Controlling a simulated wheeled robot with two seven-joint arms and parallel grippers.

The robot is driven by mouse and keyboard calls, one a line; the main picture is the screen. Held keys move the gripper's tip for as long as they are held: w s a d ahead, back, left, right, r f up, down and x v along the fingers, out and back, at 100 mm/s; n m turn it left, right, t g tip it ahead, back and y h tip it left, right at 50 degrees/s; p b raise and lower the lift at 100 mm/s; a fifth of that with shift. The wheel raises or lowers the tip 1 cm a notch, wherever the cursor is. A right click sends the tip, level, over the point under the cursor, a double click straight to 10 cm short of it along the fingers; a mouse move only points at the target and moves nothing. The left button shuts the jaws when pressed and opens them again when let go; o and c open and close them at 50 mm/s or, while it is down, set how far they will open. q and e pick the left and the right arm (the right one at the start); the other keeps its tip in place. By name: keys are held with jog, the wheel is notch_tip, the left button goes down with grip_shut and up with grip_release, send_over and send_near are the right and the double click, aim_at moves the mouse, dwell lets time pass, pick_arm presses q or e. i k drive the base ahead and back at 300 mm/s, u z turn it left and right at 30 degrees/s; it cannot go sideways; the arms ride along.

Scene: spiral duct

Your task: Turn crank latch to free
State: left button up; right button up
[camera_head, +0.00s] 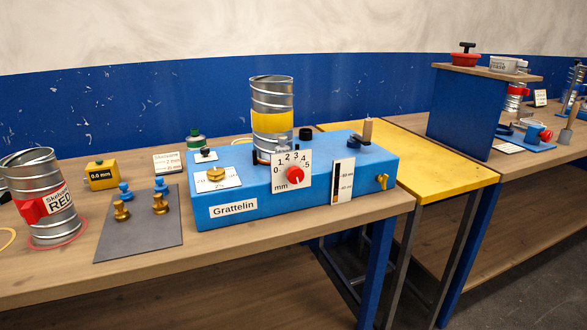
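A blue machine (330,205) labelled "Grattelin" sits at the right end of the near wooden bench. A crank with an upright wooden handle (367,131) is on its top right. A small yellow knob (382,181) sticks out low on its right end; it looks like a latch, but I cannot read its setting. A ribbed metal duct (272,92) with a yellow band stands upright on the machine. A red dial knob (295,175) is on a 0 to 5 mm scale at the front. Neither of my grippers is in view.
A grey mat (140,238) with blue and brass knobs lies left of the machine. A yellow table (425,165) adjoins on the right. The bench's front edge is clear.

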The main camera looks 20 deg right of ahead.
aim_at(383, 180)
jog(key=z, duration=3.15)
jog(key=i, duration=2.5)
jog(key=u, duration=2.7)
